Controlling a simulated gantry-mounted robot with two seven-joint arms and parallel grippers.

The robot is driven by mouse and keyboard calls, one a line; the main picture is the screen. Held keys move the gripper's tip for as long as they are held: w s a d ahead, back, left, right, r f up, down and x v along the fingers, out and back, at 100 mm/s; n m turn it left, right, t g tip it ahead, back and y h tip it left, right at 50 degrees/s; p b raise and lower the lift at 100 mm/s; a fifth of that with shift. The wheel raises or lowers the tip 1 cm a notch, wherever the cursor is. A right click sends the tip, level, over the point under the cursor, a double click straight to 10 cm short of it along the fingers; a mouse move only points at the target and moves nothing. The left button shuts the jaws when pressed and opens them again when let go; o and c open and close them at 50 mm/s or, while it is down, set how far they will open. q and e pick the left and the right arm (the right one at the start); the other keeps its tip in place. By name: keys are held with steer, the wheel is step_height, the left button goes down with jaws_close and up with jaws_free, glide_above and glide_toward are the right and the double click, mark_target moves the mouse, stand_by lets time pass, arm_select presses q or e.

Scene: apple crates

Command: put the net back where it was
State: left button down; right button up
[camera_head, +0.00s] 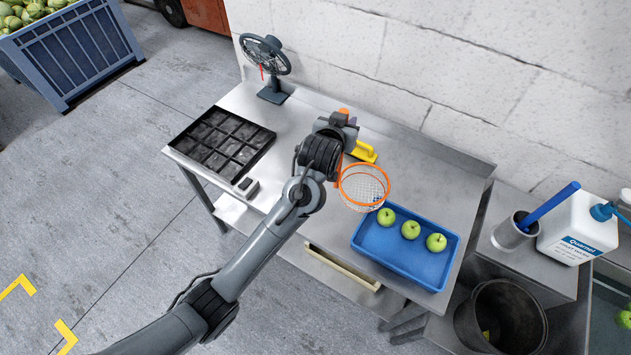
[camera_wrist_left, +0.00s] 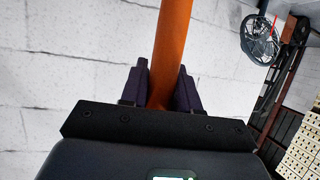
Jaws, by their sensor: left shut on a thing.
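The net has an orange hoop and white mesh (camera_head: 364,186), over the steel table (camera_head: 318,211) beside the blue tray; I cannot tell whether the mesh touches the table. My left gripper (camera_head: 342,121) is above the middle of the table. In the left wrist view its two dark fingers (camera_wrist_left: 162,88) are shut on the net's orange handle (camera_wrist_left: 173,38). In the head view the gripper and wrist hide most of the handle. My right gripper is in neither view.
The blue tray (camera_head: 360,246) holds three green apples. A yellow object (camera_head: 361,152) lies behind the net. A black compartment tray (camera_head: 173,143) and a fan (camera_head: 265,55) stand left. A cup (camera_head: 508,236), white bottle (camera_head: 580,222) and dark bucket (camera_head: 461,322) stand right.

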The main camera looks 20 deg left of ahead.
arm_select(q)
steer(key=s+a+f+p, duration=0.1)
steer(key=s+a+f, duration=0.2)
steer(key=a+f, duration=0.7)
steer(key=shift+s+a+f+p, duration=0.2)
steer(key=shift+s+p, duration=0.1)
steer(key=shift+p, duration=0.05)
steer(key=shift+f, duration=0.2)
steer(key=c, duration=0.8)
jaws_free()
steer(key=shift+r, duration=0.1)
